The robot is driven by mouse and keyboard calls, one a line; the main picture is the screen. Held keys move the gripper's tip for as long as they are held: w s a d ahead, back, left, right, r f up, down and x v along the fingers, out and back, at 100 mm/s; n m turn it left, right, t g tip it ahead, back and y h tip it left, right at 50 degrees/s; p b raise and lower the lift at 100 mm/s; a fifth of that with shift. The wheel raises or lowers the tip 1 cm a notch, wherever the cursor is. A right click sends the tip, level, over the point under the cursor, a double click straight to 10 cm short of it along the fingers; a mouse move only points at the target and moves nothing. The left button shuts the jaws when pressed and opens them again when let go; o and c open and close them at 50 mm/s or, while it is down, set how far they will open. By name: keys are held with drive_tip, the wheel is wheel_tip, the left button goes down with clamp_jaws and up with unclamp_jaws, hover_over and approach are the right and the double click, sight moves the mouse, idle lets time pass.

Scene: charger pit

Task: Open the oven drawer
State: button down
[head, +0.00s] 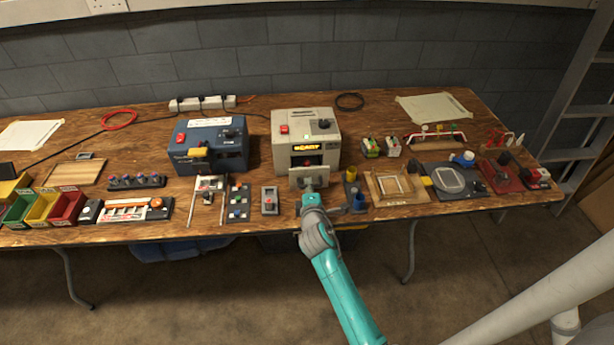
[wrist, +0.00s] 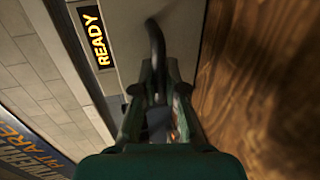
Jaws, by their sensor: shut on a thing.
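The oven is a beige box (head: 306,129) at the middle of the bench, with a lit READY display that also shows in the wrist view (wrist: 92,37). Its grey drawer front (head: 297,176) appears to stand forward of the oven body, with a dark, reddish-glowing opening (head: 306,161) behind it. My gripper (head: 309,186) is in front of the drawer front. In the wrist view my gripper (wrist: 158,85) is shut on a dark curved handle (wrist: 154,36). The fingers hide part of the handle, and the drawer's inside cannot be made out.
A blue box machine (head: 208,146) stands left of the oven. A grey switch block (head: 269,201) is close left of my gripper, and blue and yellow cups (head: 359,201) are close right. A wooden frame (head: 397,187) lies farther right. The bench's front edge runs under my arm.

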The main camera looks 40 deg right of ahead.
drive_tip(key=v, duration=0.3)
drive_tip(key=f+v, duration=0.1)
drive_tip(key=v, duration=0.4)
drive_tip(key=shift+s+a+f, duration=0.25)
drive_tip(key=shift+s+f, duration=0.1)
drive_tip(key=shift+s, duration=0.05)
drive_tip(key=c, duration=1.2)
unclamp_jaws()
drive_tip(key=v, duration=1.2)
drive_tip(key=shift+r, duration=0.1)
